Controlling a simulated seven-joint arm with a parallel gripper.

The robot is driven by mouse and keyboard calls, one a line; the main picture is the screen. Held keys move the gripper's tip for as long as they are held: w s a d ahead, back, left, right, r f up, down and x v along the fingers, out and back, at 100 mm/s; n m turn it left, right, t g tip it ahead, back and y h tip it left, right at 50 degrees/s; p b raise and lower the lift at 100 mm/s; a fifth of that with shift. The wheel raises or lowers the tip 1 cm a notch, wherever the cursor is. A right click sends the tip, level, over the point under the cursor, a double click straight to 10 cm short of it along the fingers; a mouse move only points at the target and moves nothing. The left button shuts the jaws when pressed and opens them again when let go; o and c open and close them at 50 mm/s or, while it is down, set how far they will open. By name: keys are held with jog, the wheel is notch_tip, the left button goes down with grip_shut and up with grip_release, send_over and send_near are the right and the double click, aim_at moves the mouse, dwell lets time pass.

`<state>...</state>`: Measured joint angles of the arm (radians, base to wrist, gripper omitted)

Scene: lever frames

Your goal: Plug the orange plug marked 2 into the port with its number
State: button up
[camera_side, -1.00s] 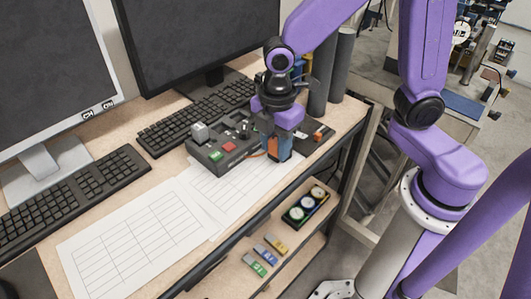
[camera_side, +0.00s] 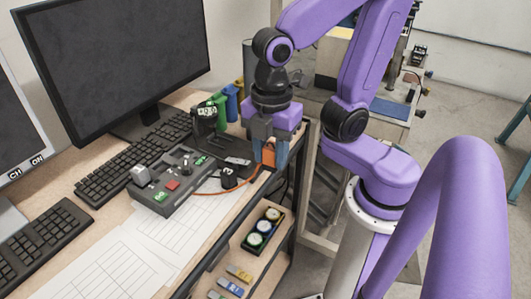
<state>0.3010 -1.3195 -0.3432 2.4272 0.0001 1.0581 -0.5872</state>
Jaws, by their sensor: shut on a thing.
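The orange plug (camera_side: 268,155) is between the fingers of my gripper (camera_side: 270,152), near the table's right edge. My gripper is shut on it and points down. An orange cable (camera_side: 215,193) runs from the plug along the table toward the grey control box. The mark 2 on the plug cannot be read. A small black block (camera_side: 229,177) stands left of the plug, close to the cable. I cannot make out a numbered port; whether the plug touches anything below is hidden by the fingers.
The grey control box (camera_side: 160,200) carries a lever, a red button and green parts. A black device with a display (camera_side: 207,112) stands behind, near green and blue upright things (camera_side: 232,103). A shelf below holds a tray of round gauges (camera_side: 262,228). Paper sheets (camera_side: 115,262) lie in front.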

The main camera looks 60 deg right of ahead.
jog(key=w+a+r, duration=0.1)
jog(key=w+a, duration=0.5)
jog(key=w, duration=0.7)
jog(key=w+f, duration=0.4)
jog(key=w, duration=1.2)
jog(key=shift+s+d+f, duration=0.1)
jog(key=shift+d+f, duration=0.1)
jog(key=shift+f, duration=1.2)
jog(key=shift+s+d+f, duration=0.1)
jog(key=shift+d+f, duration=0.1)
jog(key=shift+f, duration=1.2)
jog(key=shift+f, duration=0.85)
jog(key=o, duration=1.5)
jog(key=shift+o, duration=0.2)
jog(key=shift+r, duration=0.1)
